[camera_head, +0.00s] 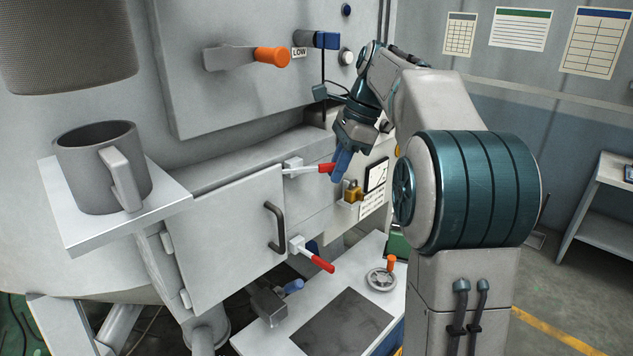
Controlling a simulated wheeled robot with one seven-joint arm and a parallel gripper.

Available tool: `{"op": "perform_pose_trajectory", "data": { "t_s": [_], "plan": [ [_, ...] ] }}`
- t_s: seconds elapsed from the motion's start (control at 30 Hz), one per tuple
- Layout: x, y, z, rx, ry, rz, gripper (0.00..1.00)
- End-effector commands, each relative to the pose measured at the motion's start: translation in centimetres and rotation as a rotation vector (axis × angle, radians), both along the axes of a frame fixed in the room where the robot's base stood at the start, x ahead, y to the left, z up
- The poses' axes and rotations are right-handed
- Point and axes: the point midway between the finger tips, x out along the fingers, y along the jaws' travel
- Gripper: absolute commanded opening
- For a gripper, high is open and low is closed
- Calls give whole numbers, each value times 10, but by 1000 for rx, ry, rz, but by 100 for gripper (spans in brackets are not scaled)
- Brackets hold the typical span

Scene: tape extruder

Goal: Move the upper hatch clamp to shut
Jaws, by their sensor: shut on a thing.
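The hatch (228,235) is a pale grey door with a dark curved handle, and it looks flush with its frame. The upper hatch clamp (312,170) is at the hatch's upper right corner, its lever pointing right, with a red grip. My gripper (341,165) has blue fingers and is shut on the red end of this lever, partly hiding its tip. The lower hatch clamp (312,255) is at the lower right corner, its red grip pointing down and right, free of my gripper.
An orange-tipped lever (250,57) is on the panel above. A grey mug (103,167) stands on a shelf (170,200) at left. Below is a bench with a handwheel (380,279).

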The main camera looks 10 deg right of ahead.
Motion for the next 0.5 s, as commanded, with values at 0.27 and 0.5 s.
{"op": "perform_pose_trajectory", "data": {
  "t_s": [0.27, 0.5],
  "plan": [
    [4, 0, -1, -1, 1, 30, 0],
    [22, 2, -1, -1, -1, 251, 0]
  ]
}}
